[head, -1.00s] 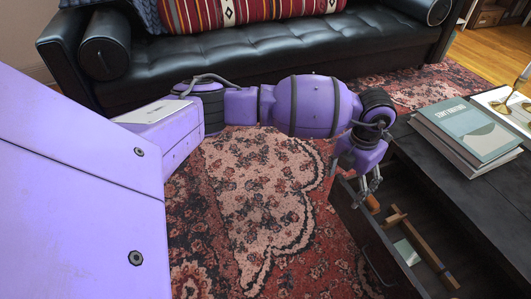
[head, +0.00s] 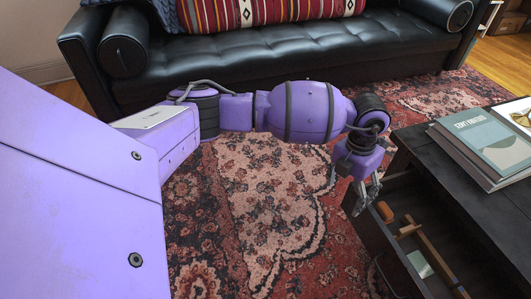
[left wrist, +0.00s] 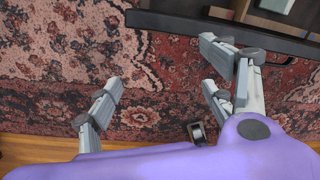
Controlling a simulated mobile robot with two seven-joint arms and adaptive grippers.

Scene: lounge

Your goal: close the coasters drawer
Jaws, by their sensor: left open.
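The coasters drawer (head: 372,238) stands pulled out of the dark coffee table, its front facing left in the head view. Inside it lie a wooden piece (head: 432,256), a small orange-brown item (head: 385,211) and a pale card (head: 419,264). My left gripper (head: 366,197) points down at the drawer's far front corner, open and empty. In the left wrist view its fingers are spread over the rug, with the drawer's dark edge (left wrist: 175,22) just beyond them. I cannot tell whether a finger touches the drawer. My right gripper is in neither view.
The coffee table (head: 415,150) carries stacked books (head: 482,142) and a tray with a gold item (head: 520,112). A black leather sofa (head: 270,62) stands behind my arm. The patterned rug (head: 270,215) is clear in front of the drawer.

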